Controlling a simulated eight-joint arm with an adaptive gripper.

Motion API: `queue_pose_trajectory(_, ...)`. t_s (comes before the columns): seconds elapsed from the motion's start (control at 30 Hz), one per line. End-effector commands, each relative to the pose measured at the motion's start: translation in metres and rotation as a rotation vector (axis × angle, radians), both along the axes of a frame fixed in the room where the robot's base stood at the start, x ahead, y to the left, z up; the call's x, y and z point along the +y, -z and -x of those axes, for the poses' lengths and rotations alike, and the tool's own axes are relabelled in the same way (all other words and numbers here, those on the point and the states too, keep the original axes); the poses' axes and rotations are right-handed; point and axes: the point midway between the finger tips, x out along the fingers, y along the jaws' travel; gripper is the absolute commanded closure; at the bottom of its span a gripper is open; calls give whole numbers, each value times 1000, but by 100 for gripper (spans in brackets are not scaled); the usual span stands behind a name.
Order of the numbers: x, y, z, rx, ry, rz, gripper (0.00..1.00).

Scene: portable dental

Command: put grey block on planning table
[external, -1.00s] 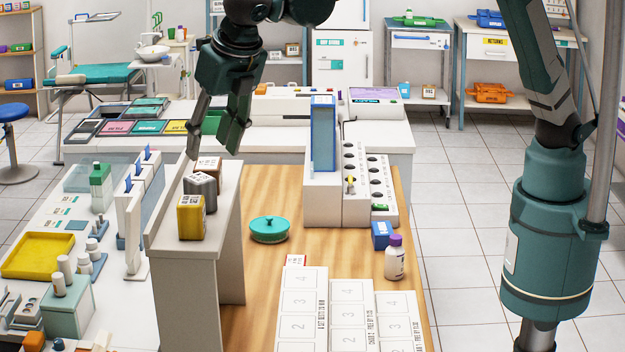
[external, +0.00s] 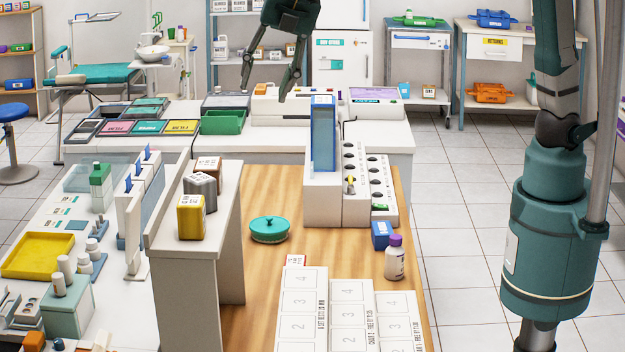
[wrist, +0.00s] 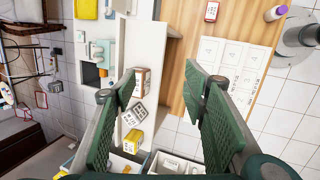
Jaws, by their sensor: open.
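The grey block (external: 201,187) stands on a raised white shelf, between a brown-and-white block (external: 208,167) and a yellow block (external: 191,217). In the wrist view the grey block (wrist: 134,115) shows beyond the left finger, its printed face visible. My gripper (external: 264,94) is open and empty, high above and behind the shelf, up and to the right of the block. In the wrist view its two green fingers (wrist: 163,88) are spread wide with nothing between them. A wood-topped table (external: 285,185) lies right of the shelf; no label shows that it is the planning table.
The white shelf (external: 186,258) stands as a tall obstacle at the wood's left edge. A teal lidded dish (external: 269,230), a blue upright panel (external: 323,135), a purple-capped bottle (external: 395,260) and numbered white panels (external: 303,308) occupy the wood. Bare wood surrounds the dish.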

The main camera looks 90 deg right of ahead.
Motion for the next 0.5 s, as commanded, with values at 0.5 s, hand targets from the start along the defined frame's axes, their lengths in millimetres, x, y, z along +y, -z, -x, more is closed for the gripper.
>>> queue_pose_trajectory(0.5,-106,-2,85,-98,388,-211,56)
